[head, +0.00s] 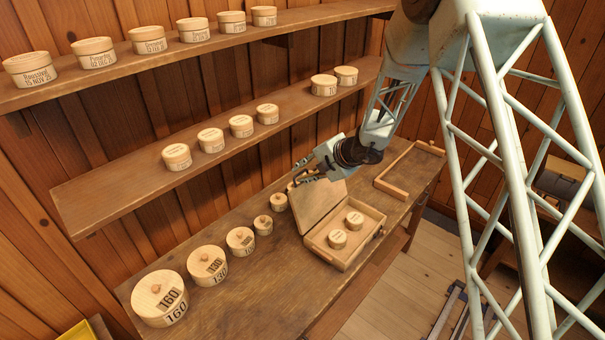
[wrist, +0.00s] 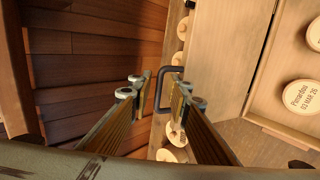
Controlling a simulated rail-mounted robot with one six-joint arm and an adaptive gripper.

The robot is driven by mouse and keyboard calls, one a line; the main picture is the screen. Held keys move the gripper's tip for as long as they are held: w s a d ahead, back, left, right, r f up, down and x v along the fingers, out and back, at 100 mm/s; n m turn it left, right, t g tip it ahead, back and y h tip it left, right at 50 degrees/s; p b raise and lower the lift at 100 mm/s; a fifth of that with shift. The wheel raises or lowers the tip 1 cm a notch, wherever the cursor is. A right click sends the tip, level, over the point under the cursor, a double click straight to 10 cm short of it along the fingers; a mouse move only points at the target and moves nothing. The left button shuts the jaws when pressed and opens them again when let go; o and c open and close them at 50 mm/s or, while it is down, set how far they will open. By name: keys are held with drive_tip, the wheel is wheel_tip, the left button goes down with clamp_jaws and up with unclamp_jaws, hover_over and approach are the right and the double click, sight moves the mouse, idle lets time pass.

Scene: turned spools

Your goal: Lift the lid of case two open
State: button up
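A wooden case (head: 372,240) stands on the bench with its lid (head: 320,208) raised, leaning back toward the wall. Two round boxes, a nearer one (head: 337,239) and a farther one (head: 354,220), sit inside it. No case number is legible. My gripper (head: 297,175) is at the lid's upper edge, its fingers spread. In the wrist view, my gripper (wrist: 160,86) has its fingertips apart, with the lid's dark loop handle (wrist: 168,70) between them, close to the right finger. The lid (wrist: 222,60) fills the middle right, and a labelled box (wrist: 301,95) shows beyond it.
Several lidded round boxes, the largest marked 160 (head: 160,296), stand in a row left of the case. A shallow wooden tray (head: 397,190) lies to its right. Two shelves, lower (head: 120,190) and upper (head: 120,70), hold more round boxes behind.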

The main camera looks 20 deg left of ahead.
drive_tip(key=shift+d, duration=0.1)
idle(0.3)
drive_tip(key=v, duration=1.2)
drive_tip(key=shift+r, duration=0.15)
idle(0.7)
drive_tip(key=s+d+r+n+g+h+b, duration=0.1)
drive_tip(key=s+d+r+n+b, duration=0.3)
drive_tip(key=s+d+r+n, duration=0.55)
drive_tip(key=s+d+r+n+h+b, duration=0.1)
drive_tip(key=s+d+r+n+b, duration=0.45)
drive_tip(key=s+d+n, duration=0.5)
drive_tip(key=s+d+f+n+h+b, duration=0.2)
drive_tip(key=s+d+n+b, duration=0.1)
drive_tip(key=s+d+n, duration=0.3)
drive_tip(key=s+d+f+n+t+h+b, duration=0.1)
drive_tip(key=s+d+f+n+h+b, duration=0.1)
drive_tip(key=s+d+n, duration=0.5)
drive_tip(key=s+d+f+n+h+b, duration=0.1)
drive_tip(key=s+d+n+b, duration=0.3)
drive_tip(key=s+d, duration=0.9)
drive_tip(key=s+n+h, duration=0.1)
drive_tip(key=s+n, duration=0.2)
drive_tip(key=s, duration=0.1)
drive_tip(key=shift+f+h, duration=0.4)
